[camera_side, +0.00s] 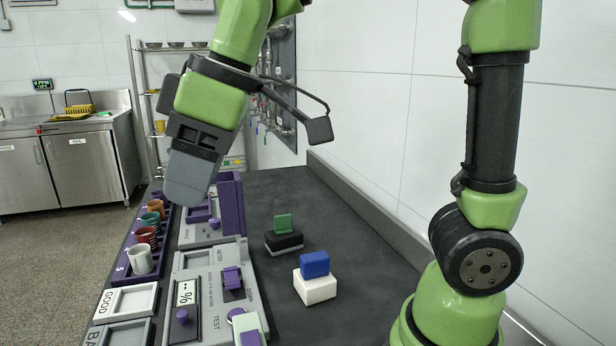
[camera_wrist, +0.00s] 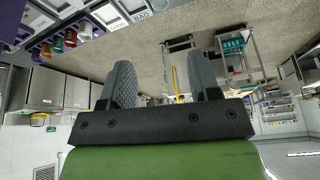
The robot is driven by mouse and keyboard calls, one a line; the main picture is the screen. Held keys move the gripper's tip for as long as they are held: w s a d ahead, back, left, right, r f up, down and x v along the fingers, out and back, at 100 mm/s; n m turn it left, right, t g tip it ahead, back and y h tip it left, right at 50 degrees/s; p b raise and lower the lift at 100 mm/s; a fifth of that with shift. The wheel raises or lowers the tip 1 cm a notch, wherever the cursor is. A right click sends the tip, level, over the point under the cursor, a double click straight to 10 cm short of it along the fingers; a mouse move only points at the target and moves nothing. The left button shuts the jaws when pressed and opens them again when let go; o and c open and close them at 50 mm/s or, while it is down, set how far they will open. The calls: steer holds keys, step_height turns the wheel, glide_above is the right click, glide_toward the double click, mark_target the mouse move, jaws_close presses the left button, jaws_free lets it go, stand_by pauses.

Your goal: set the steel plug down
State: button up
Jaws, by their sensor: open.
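I cannot pick out a steel plug for certain in either view. A white block with a blue top (camera_side: 316,265) and a black block with a green top (camera_side: 284,224) stand upright on the dark bench, apart from my gripper. A pale block (camera_side: 248,324) sits at the front edge of the grey panel.
Several cups stand in a purple rack (camera_side: 122,268) at left, behind a tray marked GOOD (camera_side: 127,300). The dark bench (camera_side: 360,255) is clear towards the right wall.

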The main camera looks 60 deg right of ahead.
steer(key=s+d+m+t, duration=0.1)
steer(key=s+d+m, duration=0.3)
steer(key=s+m, duration=0.1)
steer(key=s+d+f+m+t, duration=0.1)
steer(key=s+d+m+t, duration=0.1)
steer(key=s+m, duration=0.3)
steer(key=shift+s+d+f+m+t+h, duration=0.3)
steer(key=shift+s+d+m, duration=0.1)
steer(key=shift+s+d, duration=0.5)
